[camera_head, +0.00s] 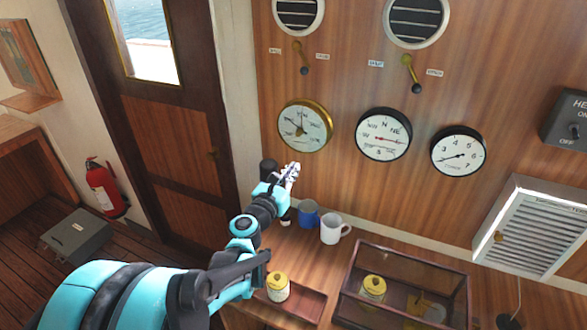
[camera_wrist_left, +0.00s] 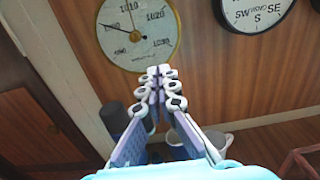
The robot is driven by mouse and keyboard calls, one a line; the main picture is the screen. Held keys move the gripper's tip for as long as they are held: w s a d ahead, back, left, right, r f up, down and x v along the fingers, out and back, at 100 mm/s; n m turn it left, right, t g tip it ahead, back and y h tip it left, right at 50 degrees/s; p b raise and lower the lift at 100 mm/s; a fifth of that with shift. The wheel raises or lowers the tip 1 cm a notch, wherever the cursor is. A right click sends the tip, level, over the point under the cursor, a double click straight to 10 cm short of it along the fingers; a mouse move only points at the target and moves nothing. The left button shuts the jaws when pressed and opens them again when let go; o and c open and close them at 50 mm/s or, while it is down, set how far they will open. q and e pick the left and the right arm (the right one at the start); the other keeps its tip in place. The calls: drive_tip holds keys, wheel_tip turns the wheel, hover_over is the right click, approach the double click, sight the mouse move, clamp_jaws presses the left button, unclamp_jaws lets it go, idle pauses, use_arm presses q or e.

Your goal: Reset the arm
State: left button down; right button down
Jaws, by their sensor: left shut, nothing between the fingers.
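My left arm reaches in from the lower left in the head view, turquoise and black. My left gripper (camera_head: 293,170) is shut and empty, raised in front of the wood-panelled wall, a little below the brass-rimmed gauge (camera_head: 305,125). In the left wrist view the closed fingers (camera_wrist_left: 160,78) meet just below that gauge, which also shows there (camera_wrist_left: 138,30). Below the gripper, on the counter, stand a blue mug (camera_head: 308,214) and a white mug (camera_head: 334,229). The gripper is apart from both. My right gripper is in neither view.
A glass case (camera_head: 405,262) with a yellow-labelled can (camera_head: 373,289) stands right on the counter (camera_head: 310,252). Another can (camera_head: 277,287) sits in a tray. Two levers (camera_head: 411,72) (camera_head: 303,62) stick out from the wall. A dark cylinder (camera_head: 268,169) stands close behind the gripper.

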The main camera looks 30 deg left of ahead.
use_arm(q)
drive_tip(key=shift+s+r, duration=0.1)
drive_tip(key=shift+s, duration=0.05)
idle(0.4)
drive_tip(key=s+d+f+m+g+h+b, duration=0.3)
drive_tip(key=s+d+f+m, duration=0.15)
drive_tip(key=d+m, duration=0.45)
drive_tip(key=s+d+f+m+g+h+b, duration=0.25)
drive_tip(key=s+d+f+m, duration=0.2)
drive_tip(key=d+m, duration=0.4)
drive_tip(key=s+a+f+m+g+y+b, duration=0.3)
drive_tip(key=s+f+m, duration=1)
drive_tip(key=m, duration=0.6)
drive_tip(key=shift+s+f+g+y+b, duration=0.35)
drive_tip(key=shift+s+g+y+b, duration=0.55)
drive_tip(key=shift+g, duration=0.35)
